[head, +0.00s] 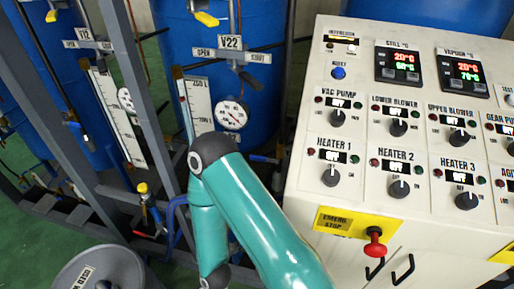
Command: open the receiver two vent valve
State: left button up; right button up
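A blue tank (267,99) stands behind the frame. It carries a white label V22 (230,42) above a plate (230,54) marked OPEN at its left end and SHUT at its right. A yellow valve handle (207,19) sits just above the label, near the top edge, lying sideways with a slight tilt. I cannot tell from the frame which valve is the receiver two vent. My teal arm (250,215) rises from the bottom and bends in front of the tank's lower part. Neither gripper shows.
A second blue tank at the left has a yellow handle (53,14) and a similar plate. Grey frame bars (121,60) cross the left. A pressure gauge (231,115) sits above my arm's bend. The control panel (300,210) with a red emergency stop (375,247) fills the right.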

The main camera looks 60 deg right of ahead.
aim_at(257, 158)
jog(key=k, duration=1.65)
jog(key=u, duration=0.65)
jog(key=i, duration=1.7)
jog(key=z, duration=2.5)
